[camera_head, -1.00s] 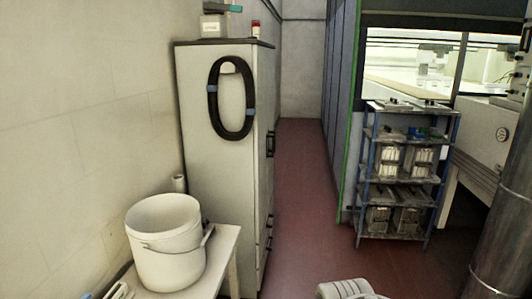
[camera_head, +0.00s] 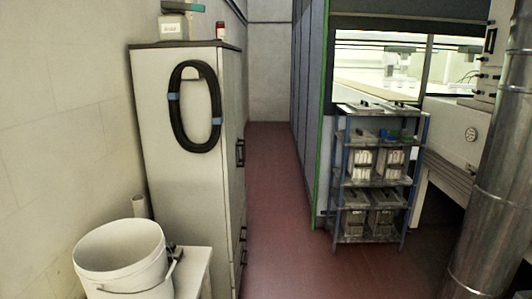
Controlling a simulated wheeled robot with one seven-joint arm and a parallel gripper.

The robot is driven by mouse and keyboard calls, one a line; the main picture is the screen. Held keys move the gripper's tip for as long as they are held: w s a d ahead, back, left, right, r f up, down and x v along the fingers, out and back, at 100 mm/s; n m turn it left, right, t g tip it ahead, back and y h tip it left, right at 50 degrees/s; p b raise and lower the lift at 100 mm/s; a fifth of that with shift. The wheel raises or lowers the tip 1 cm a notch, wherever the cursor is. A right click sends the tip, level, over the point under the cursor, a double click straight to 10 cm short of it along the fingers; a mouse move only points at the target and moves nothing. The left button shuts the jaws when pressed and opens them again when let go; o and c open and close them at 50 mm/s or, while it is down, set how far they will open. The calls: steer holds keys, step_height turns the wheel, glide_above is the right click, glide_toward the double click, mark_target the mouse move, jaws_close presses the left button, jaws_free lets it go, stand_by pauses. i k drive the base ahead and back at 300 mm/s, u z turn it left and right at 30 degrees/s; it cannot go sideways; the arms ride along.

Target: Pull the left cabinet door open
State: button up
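A tall off-white cabinet (camera_head: 178,130) stands against the left wall. I see its side panel nearly face on. Its door front (camera_head: 232,130) faces right and shows only as a narrow, steeply angled strip. Dark handles show on that strip, one upper handle (camera_head: 240,153) and others lower down (camera_head: 243,245). I cannot tell from this angle which door is the left one. The doors look closed. My gripper is not in view.
A black hose coil (camera_head: 174,122) hangs on the cabinet's side. The red floor aisle (camera_head: 270,190) is clear. A blue-framed shelf rack (camera_head: 345,185) and metal pipe (camera_head: 490,180) stand right.

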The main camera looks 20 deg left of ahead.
mark_target(225, 57)
steer(key=u, duration=0.05)
steer(key=i, duration=3.65)
steer(key=u, duration=3.4)
